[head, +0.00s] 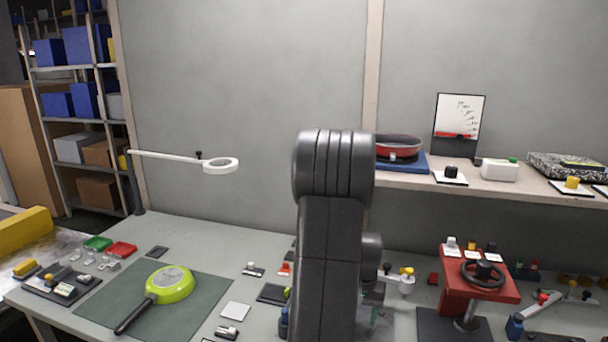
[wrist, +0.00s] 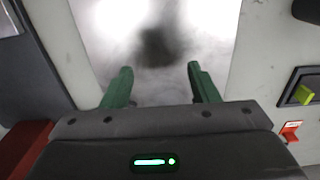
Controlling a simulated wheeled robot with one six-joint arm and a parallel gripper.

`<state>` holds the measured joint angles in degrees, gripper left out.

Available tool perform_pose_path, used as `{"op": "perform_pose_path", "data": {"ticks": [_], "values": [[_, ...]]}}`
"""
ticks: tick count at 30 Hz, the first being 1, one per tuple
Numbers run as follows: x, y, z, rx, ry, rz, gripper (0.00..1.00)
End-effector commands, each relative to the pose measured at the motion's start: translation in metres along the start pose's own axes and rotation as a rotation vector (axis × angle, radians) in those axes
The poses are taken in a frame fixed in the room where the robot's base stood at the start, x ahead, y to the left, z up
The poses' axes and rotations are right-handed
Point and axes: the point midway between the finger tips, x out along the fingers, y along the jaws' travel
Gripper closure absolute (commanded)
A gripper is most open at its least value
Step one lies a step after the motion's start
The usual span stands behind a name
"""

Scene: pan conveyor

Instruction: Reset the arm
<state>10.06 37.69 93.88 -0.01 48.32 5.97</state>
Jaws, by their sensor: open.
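My gripper (wrist: 160,84) shows in the wrist view with its two green fingers spread apart and nothing between them. Beyond the fingers is a pale, brightly lit surface with a dark blurred shadow. In the head view my dark arm stands upright in the middle of the picture and hides part of the bench and shelf; the gripper itself cannot be made out there.
A green pan (head: 172,284) lies on a dark mat (head: 205,312) at the left of the bench. A red stand with a black wheel (head: 482,274) is at the right. A red pan (head: 398,147) sits on the shelf (head: 520,186). A lamp (head: 220,166) reaches over the bench.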

Motion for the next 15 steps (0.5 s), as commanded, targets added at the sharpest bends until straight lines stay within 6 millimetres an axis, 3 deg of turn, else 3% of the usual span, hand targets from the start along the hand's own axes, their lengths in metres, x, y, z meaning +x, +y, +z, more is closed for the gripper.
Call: {"op": "perform_pose_path", "data": {"ticks": [6,15], "values": [[-0.015,0.001,0.001,0.0,-0.001,0.0,0.46],[-0.018,0.001,0.002,0.0,-0.002,0.0,0.46]]}}
